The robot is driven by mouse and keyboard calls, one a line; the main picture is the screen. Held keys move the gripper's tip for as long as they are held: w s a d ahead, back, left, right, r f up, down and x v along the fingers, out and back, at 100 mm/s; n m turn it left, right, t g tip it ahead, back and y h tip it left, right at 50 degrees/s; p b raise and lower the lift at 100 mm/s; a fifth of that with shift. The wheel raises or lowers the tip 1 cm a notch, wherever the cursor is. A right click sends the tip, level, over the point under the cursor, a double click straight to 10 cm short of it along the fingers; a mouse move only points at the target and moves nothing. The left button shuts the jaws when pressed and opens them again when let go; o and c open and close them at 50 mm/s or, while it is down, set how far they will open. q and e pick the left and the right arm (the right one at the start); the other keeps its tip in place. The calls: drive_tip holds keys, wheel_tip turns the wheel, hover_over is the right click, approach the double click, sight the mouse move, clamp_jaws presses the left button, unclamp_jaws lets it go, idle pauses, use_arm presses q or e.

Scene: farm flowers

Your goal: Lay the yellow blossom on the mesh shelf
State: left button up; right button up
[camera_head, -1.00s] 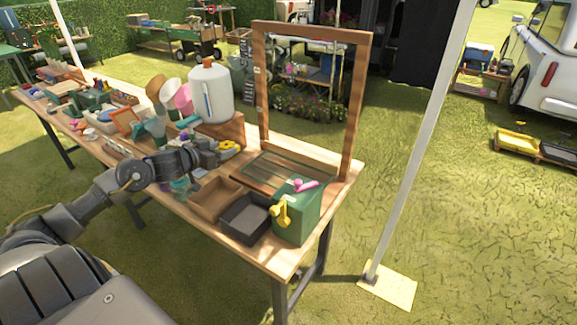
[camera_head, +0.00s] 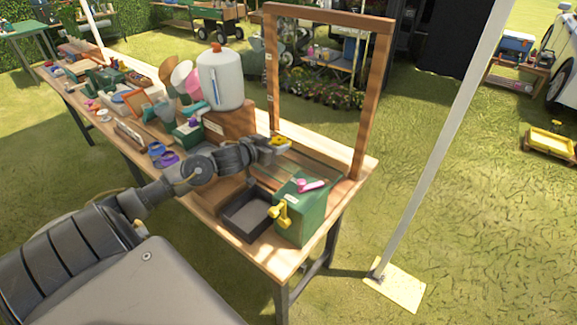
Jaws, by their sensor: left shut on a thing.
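The yellow blossom (camera_head: 281,141) is small and sits at the tip of my left gripper (camera_head: 272,146). The gripper is shut on it and holds it near the left post of the upright wooden frame. The slatted panel at the foot of this frame, which looks like the mesh shelf (camera_head: 318,168), lies to the right of and below the blossom. My gripper and forearm hide part of it. I cannot tell the exact height of the blossom above it. My right gripper is out of view.
The wooden frame (camera_head: 370,95) rises over the table end. A green box (camera_head: 305,215) with a yellow tap and a pink item stands in front of the shelf. A dark tray (camera_head: 243,214) lies beside it. A white jug (camera_head: 219,80) stands on a wooden box behind my gripper.

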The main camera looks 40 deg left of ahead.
sight(287, 172)
use_arm(q)
drive_tip(key=d+f, duration=0.1)
drive_tip(key=f, duration=0.1)
drive_tip(key=w+d+f, duration=0.1)
drive_tip(key=shift+w+d+f, duration=0.1)
drive_tip(key=shift+d+f, duration=0.3)
drive_tip(key=shift+w+d+f, duration=0.15)
drive_tip(key=shift+d+f, duration=0.05)
drive_tip(key=shift+f, duration=0.15)
drive_tip(key=f, duration=0.3)
drive_tip(key=shift+w+d, duration=0.1)
drive_tip(key=shift+d, duration=0.25)
drive_tip(key=shift+f, duration=0.4)
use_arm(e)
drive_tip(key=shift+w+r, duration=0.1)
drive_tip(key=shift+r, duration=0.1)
use_arm(q)
drive_tip(key=o, duration=1)
drive_tip(key=shift+f, duration=0.1)
drive_tip(key=shift+c, duration=0.2)
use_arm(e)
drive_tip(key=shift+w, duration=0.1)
use_arm(q)
drive_tip(key=v, duration=0.7)
drive_tip(key=shift+s, duration=0.25)
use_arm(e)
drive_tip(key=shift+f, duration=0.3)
